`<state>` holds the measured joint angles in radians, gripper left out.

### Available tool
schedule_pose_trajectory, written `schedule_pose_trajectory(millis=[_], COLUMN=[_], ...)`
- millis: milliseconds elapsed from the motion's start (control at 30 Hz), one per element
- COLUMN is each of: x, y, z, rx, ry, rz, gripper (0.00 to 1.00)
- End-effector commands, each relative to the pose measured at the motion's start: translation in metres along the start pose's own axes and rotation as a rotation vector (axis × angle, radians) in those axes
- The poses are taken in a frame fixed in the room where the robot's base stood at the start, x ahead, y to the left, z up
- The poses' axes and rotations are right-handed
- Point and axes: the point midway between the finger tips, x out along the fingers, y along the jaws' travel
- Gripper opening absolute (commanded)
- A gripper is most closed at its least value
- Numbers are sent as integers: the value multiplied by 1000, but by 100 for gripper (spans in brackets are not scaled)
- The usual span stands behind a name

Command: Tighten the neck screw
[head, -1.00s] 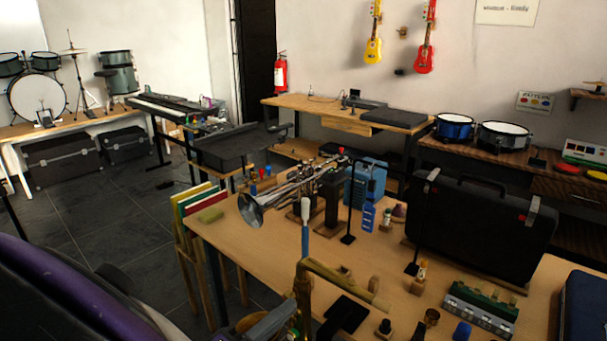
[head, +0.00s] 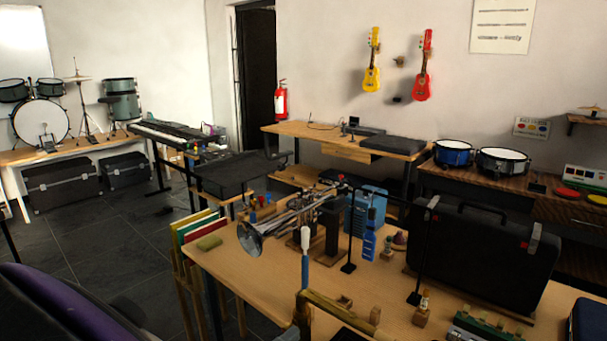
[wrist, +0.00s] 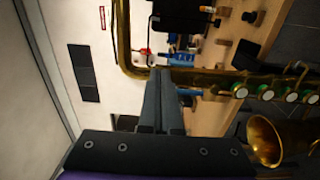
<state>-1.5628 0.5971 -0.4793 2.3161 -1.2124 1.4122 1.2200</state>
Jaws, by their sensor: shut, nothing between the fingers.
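A gold saxophone shows in the wrist view, with its curved neck (wrist: 124,45), its keyed body (wrist: 275,88) and its bell (wrist: 264,141). In the head view only the top of its neck (head: 335,312) shows at the bottom edge. My gripper (wrist: 166,74) is shut and empty in the wrist view, its fingertips at or very close to the neck near where it meets the body. I cannot tell whether they touch. The neck screw is not clearly seen; the fingers may hide it.
A blue-and-white-handled tool (head: 305,247) stands upright behind the neck. A trumpet (head: 250,238), a stand with a dark block (head: 333,232) and a black case (head: 485,255) crowd the wooden table (head: 225,262). The table's left front stretch is fairly clear.

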Motion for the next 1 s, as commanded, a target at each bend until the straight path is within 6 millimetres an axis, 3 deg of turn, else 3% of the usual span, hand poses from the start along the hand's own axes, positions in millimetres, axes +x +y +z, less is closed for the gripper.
schedule_pose_trajectory(millis=[1000], x=[0], y=[-16], z=[-3], rx=[2], ry=[3], rz=[-2], gripper=[0])
